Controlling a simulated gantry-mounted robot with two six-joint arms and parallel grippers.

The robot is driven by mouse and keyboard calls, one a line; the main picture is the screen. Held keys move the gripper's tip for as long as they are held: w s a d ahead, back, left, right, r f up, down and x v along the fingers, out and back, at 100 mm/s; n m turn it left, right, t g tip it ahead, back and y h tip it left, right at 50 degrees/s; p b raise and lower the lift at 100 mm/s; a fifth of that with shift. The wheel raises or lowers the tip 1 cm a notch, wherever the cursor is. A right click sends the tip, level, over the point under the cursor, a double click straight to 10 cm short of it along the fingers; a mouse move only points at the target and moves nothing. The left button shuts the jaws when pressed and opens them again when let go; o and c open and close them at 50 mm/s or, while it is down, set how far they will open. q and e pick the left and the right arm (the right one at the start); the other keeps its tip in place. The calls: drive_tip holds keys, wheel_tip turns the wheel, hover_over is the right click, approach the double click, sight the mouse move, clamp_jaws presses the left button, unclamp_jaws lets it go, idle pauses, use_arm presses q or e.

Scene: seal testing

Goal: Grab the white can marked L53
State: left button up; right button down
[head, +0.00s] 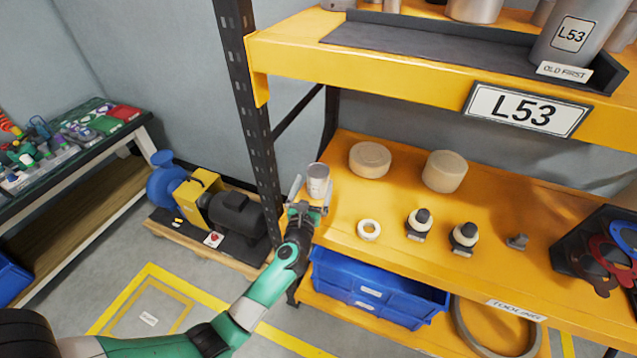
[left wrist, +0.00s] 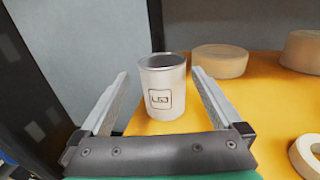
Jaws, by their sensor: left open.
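A small white can (head: 317,181) stands upright at the left end of the yellow middle shelf. It carries a square label, and in the left wrist view the can (left wrist: 163,88) stands between my fingers with its label facing me; the print is too small to read surely. My left gripper (head: 309,190) is at the can, coming in from the front. In the left wrist view the left gripper (left wrist: 158,85) is open, one finger on each side, with gaps between the fingers and the can. My right gripper is not in view.
Tan round blocks (head: 370,160) stand right of the can, with a white ring (head: 369,230) and dark-topped parts (head: 419,223) nearer the front. A dark rack post (head: 250,110) rises close left. The upper shelf (head: 380,67) overhangs, holding a grey L53 can (head: 575,35).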

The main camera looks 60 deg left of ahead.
sight(320, 164)
use_arm(q)
drive_tip(key=shift+a+f, duration=0.1)
drive_tip(key=b+x, duration=0.2)
drive_tip(key=x, duration=0.3)
drive_tip(key=shift+w, duration=0.2)
drive_tip(key=shift+w+r, duration=0.1)
drive_tip(key=shift+r, duration=0.15)
drive_tip(key=c, duration=1.5)
